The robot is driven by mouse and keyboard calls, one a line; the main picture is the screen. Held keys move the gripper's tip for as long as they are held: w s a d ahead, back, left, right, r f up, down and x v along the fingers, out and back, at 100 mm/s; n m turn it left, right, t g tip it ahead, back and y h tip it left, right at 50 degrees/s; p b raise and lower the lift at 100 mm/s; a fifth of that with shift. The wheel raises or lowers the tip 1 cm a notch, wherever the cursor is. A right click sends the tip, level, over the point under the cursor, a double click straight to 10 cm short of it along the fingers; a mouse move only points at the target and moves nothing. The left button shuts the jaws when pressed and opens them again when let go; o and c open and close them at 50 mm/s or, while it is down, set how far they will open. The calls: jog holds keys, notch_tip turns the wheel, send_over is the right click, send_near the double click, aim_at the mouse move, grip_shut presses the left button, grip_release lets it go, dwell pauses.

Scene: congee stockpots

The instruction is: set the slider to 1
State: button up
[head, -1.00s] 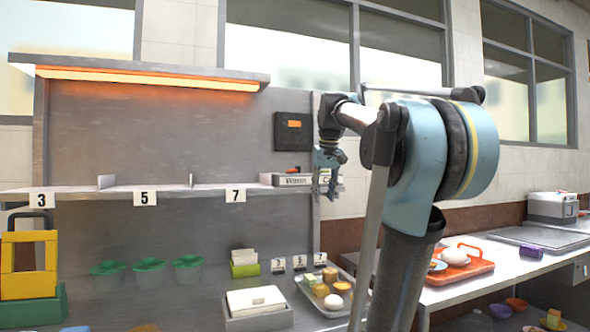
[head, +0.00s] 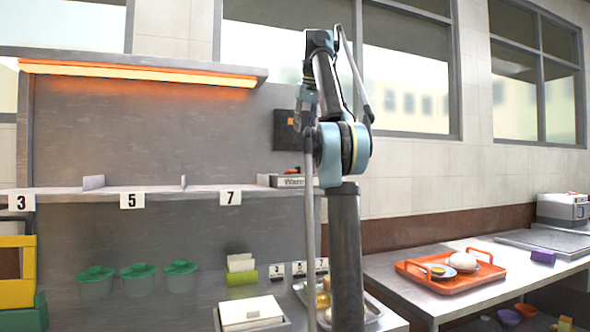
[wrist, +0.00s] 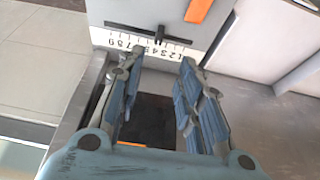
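The slider box (head: 288,181), a pale box with a "Warm…" label, sits at the right end of the shelf. The wrist view shows its top face (wrist: 120,10) with a dark slot, a row of numbers and a black slider knob (wrist: 160,34). The knob stands partway along the slot, near the middle digits; the exact number is too small to tell. An orange piece (wrist: 198,10) lies beyond the slot. My gripper (wrist: 161,58) is open and empty, its blue fingers apart. In the head view, my gripper (head: 306,100) hangs above the box, apart from it.
A black wall panel (head: 283,130) is behind my gripper. The shelf (head: 100,196) has dividers and tags 3, 5 and 7. Green-lidded tubs (head: 138,280) and a white-topped box (head: 250,312) are below. An orange tray (head: 450,283) stands on the right counter. The shelf bays look empty.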

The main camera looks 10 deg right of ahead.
jog(key=x, duration=1.7)
jog(key=shift+w, duration=0.25)
jog(key=shift+d, duration=0.1)
grip_shut()
